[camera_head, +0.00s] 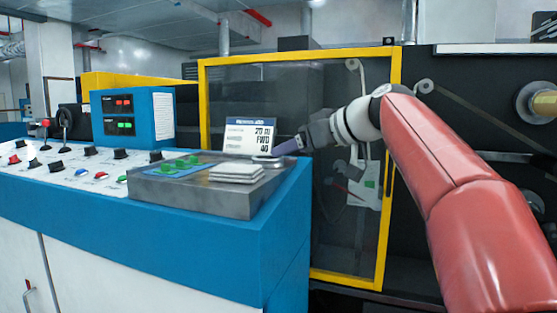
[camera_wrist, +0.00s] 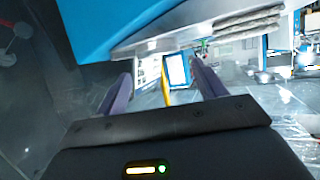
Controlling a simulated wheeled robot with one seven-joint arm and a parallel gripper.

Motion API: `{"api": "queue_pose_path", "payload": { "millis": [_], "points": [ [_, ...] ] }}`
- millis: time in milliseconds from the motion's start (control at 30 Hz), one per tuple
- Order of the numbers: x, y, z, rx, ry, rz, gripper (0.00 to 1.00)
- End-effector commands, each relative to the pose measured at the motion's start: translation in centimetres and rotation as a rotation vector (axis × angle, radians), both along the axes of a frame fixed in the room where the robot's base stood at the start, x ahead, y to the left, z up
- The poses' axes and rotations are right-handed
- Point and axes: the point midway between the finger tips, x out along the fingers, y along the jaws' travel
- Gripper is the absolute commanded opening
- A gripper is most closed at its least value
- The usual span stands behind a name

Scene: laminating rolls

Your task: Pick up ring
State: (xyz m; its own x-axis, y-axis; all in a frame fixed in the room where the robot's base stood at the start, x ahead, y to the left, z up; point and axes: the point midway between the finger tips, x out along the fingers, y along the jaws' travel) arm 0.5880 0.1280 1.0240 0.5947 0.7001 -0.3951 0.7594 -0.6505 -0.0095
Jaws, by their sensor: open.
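My gripper (camera_head: 285,148) reaches in from the right to the right end of the grey metal tray (camera_head: 200,196) on the blue console. Its two purple fingers are apart in the wrist view (camera_wrist: 160,76), and nothing is held between them. I cannot make out a ring for certain. A small pale flat shape (camera_head: 266,160) shows at the tray's far right edge by my fingertips, but I cannot tell what it is. In the wrist view the tray's metal edge (camera_wrist: 160,38) runs beyond the fingers.
White folded cloths (camera_head: 236,172) and a blue mat with green items (camera_head: 185,165) lie on the tray. A display sign (camera_head: 250,138) stands behind it. Console knobs (camera_head: 91,151) are to the left. A yellow-framed glass guard (camera_head: 393,130) stands behind my arm.

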Motion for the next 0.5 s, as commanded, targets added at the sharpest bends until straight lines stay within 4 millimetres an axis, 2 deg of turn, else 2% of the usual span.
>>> {"api": "queue_pose_path", "payload": {
  "millis": [100,500],
  "points": [
    [0.6,0.6,0.2,0.005,-0.016,0.013,0.7],
    [3.1,3.5,-1.5,0.004,-0.014,0.013,0.7]
  ]
}}
